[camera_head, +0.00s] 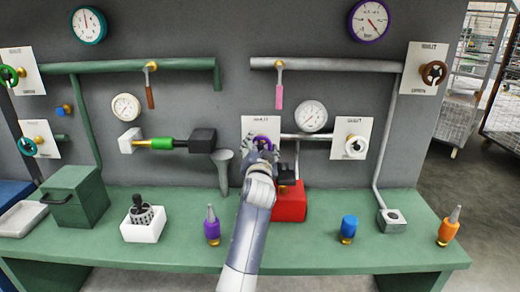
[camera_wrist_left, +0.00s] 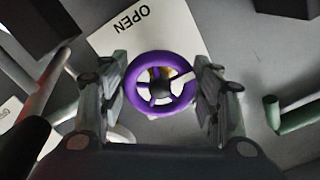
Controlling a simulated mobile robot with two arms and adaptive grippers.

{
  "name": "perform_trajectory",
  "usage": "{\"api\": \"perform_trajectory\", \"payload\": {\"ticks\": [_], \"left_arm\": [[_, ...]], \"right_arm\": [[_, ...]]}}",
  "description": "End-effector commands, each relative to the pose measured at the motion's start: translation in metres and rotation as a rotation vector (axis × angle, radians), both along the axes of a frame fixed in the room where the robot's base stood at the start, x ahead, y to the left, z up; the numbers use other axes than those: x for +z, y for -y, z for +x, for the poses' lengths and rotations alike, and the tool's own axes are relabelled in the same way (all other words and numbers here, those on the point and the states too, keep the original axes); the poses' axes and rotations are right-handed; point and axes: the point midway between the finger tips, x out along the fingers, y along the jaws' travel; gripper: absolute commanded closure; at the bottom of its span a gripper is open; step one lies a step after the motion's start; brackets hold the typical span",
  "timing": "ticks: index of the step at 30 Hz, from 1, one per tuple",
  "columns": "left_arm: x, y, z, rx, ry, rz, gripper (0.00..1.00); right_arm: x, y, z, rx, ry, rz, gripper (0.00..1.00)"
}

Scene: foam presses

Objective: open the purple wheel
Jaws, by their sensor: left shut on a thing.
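The purple wheel (camera_head: 261,141) is mounted in front of a white label plate (camera_head: 249,124) on the grey wall panel. In the head view my left gripper covers most of it. In the left wrist view the purple ring (camera_wrist_left: 160,57) with its dark hub and spokes faces the camera, and the plate (camera_wrist_left: 112,38) behind it reads "OPEN". My left gripper (camera_head: 262,147) is shut on the wheel, with one finger on each side of the rim; both fingers also show in the left wrist view (camera_wrist_left: 160,88). My right gripper is not in view.
A red box (camera_head: 291,204) stands on the green bench (camera_head: 310,254) just right of my left arm. A purple bottle (camera_head: 212,230) and blue bottle (camera_head: 348,229) stand in front.

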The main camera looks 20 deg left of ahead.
Motion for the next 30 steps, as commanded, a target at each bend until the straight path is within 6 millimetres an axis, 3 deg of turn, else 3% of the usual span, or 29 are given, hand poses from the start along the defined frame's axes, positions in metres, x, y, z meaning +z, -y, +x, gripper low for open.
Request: {"api": "perform_trajectory", "payload": {"ticks": [10,11,13,24,30], "left_arm": [[0.002,0.001,0.0,-0.001,0.004,-0.001,0.66],[0.002,0.001,0.0,-0.001,0.004,-0.001,0.38],[0.002,0.0,0.0,-0.001,0.004,-0.001,0.22],[0.002,0.0,0.0,0.0,0.002,0.001,0.21],[0.025,0.0,0.0,0.0,0.007,0.002,0.21]], "right_arm": [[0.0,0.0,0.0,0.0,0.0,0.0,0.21],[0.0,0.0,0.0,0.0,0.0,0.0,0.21],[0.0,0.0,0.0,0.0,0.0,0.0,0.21],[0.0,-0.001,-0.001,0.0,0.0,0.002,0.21],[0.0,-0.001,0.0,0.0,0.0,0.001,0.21]]}}
